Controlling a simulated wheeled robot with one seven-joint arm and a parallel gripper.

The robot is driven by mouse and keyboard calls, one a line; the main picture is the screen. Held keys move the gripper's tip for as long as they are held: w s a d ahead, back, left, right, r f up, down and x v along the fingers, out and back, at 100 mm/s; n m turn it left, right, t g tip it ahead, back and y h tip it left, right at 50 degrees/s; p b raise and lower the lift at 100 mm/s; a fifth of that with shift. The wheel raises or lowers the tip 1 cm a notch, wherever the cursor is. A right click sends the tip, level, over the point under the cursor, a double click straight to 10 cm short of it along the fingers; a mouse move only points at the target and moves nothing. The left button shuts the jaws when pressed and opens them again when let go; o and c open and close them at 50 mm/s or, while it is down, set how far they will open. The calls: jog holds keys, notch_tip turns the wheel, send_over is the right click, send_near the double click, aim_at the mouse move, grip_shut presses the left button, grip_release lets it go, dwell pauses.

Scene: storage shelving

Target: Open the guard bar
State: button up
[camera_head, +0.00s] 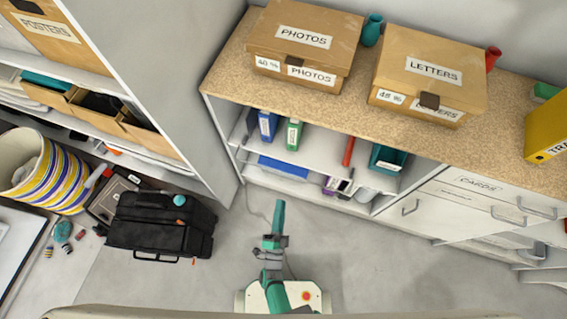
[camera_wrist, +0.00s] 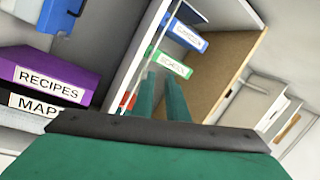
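My gripper (camera_head: 279,206) points toward the low white shelf unit (camera_head: 205,110) from the open floor in front of it. In the wrist view, the two green fingers of my gripper (camera_wrist: 162,78) stand side by side with a narrow gap between them and nothing visible in it. A thin pale bar (camera_wrist: 157,42), which looks like the guard bar, runs along the open front of a shelf there, in front of a blue and a green binder. In the head view I cannot clearly pick the bar out. I cannot tell whether the fingers touch it.
Blue (camera_head: 267,125) and green (camera_head: 293,134) binders stand on the shelf. Two cardboard boxes (camera_head: 306,42) (camera_head: 432,72) sit on the counter. Drawers (camera_head: 470,205) are at right. A black case (camera_head: 160,225) and a striped basket (camera_head: 48,170) stand on the floor at left.

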jog(key=w+d+r+m+t+h, duration=0.1)
jog(key=w+m+h, duration=0.3)
jog(key=w, duration=1.3)
jog(key=m, duration=0.2)
jog(key=shift+w+r+m, duration=0.25)
jog(key=shift+w+m, duration=0.05)
jog(key=shift+m, duration=0.1)
grip_shut()
jog(key=shift+d, duration=0.1)
